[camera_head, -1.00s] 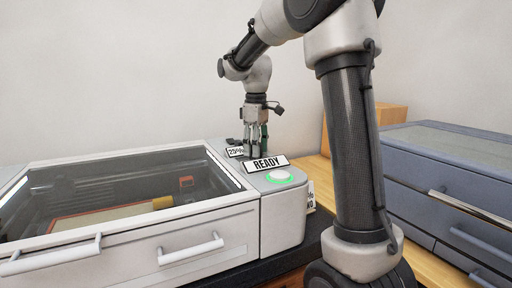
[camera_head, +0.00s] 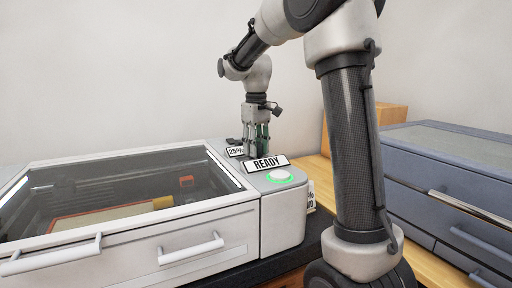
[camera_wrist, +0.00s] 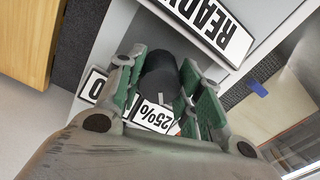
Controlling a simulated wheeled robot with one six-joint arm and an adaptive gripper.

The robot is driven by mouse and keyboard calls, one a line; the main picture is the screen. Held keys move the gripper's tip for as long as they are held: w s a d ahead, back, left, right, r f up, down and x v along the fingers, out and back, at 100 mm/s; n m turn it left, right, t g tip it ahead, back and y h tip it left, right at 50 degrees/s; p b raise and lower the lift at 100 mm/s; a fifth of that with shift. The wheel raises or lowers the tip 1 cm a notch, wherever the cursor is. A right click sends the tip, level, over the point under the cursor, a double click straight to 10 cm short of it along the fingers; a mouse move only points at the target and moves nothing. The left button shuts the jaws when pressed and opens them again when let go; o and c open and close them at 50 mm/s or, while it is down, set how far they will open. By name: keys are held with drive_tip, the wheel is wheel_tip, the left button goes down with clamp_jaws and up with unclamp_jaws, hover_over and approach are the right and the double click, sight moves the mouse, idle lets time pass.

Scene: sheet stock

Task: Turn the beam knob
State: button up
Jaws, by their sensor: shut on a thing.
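The beam knob (camera_wrist: 158,78) is a dark round knob on the light machine's side panel. In the wrist view it sits between the green pads of my gripper (camera_wrist: 160,88), which is shut on it. A label reading 25% (camera_wrist: 154,116) shows beside the knob, and part of another label (camera_wrist: 93,88) shows to its left. In the head view my gripper (camera_head: 256,150) points down at the panel behind the READY sign (camera_head: 266,163), and its fingers hide the knob there. The 25% label also shows in the head view (camera_head: 235,151).
The machine (camera_head: 244,215) has a glass lid (camera_head: 120,185) with a flat sheet under it and white handles in front. A green-ringed button (camera_head: 280,177) sits before the READY sign. A blue-grey drawer cabinet (camera_head: 450,185) and a cardboard box (camera_head: 392,115) stand at the right.

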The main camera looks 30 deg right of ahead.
drive_tip(key=shift+m, duration=2)
drive_tip(key=o, duration=0.8)
drive_tip(key=shift+r, duration=0.15)
wheel_tip(320, 180, up, 12)
drive_tip(key=shift+f, duration=0.1)
